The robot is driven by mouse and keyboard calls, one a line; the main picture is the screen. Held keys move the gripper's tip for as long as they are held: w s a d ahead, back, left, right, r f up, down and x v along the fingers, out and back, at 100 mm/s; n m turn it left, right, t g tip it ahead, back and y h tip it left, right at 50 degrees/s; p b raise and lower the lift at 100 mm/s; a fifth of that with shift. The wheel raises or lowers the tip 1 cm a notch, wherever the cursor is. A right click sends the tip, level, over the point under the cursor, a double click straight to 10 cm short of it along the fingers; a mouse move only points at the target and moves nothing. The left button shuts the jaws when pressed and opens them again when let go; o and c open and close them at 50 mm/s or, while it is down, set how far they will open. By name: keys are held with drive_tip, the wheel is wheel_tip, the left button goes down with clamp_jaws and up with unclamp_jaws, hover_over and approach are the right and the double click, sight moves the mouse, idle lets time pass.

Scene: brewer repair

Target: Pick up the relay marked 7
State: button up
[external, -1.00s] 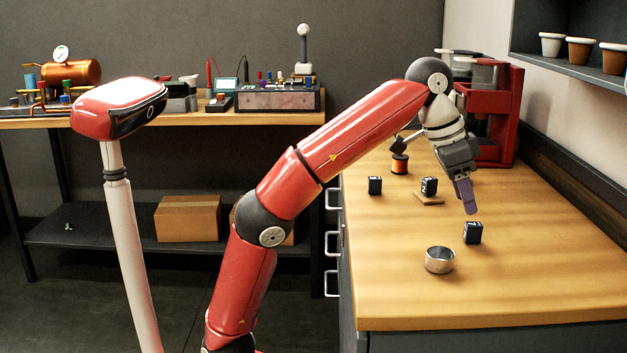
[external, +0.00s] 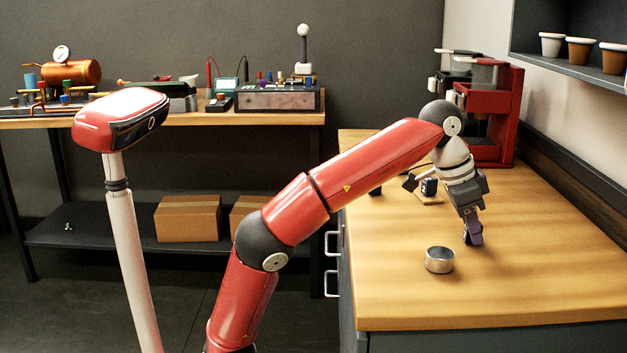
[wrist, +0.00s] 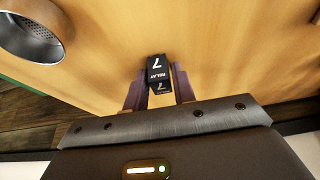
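The relay marked 7 (wrist: 158,69) is a small black block with white lettering, seen between my gripper's fingers in the wrist view. In the external view my gripper (external: 472,238) points down at the worktop and mostly hides this relay. The two purple fingers of my gripper (wrist: 158,84) stand on either side of the relay, very close to its sides. They look open around it, with slim gaps; contact is hard to make out. The relay appears to be on the wooden worktop.
A metal cup (external: 439,261) stands just left of my gripper; it also shows in the wrist view (wrist: 38,30). Another dark relay (external: 429,187) sits on a small wooden pad behind. A red brewer (external: 490,115) stands at the back. The worktop's front is clear.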

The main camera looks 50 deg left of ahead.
clamp_jaws()
wheel_tip(320, 180, up, 8)
drive_tip(key=p, duration=0.4)
drive_tip(key=shift+w+f, duration=0.15)
drive_tip(key=shift+f, duration=0.05)
drive_tip(key=shift+r, duration=1.2)
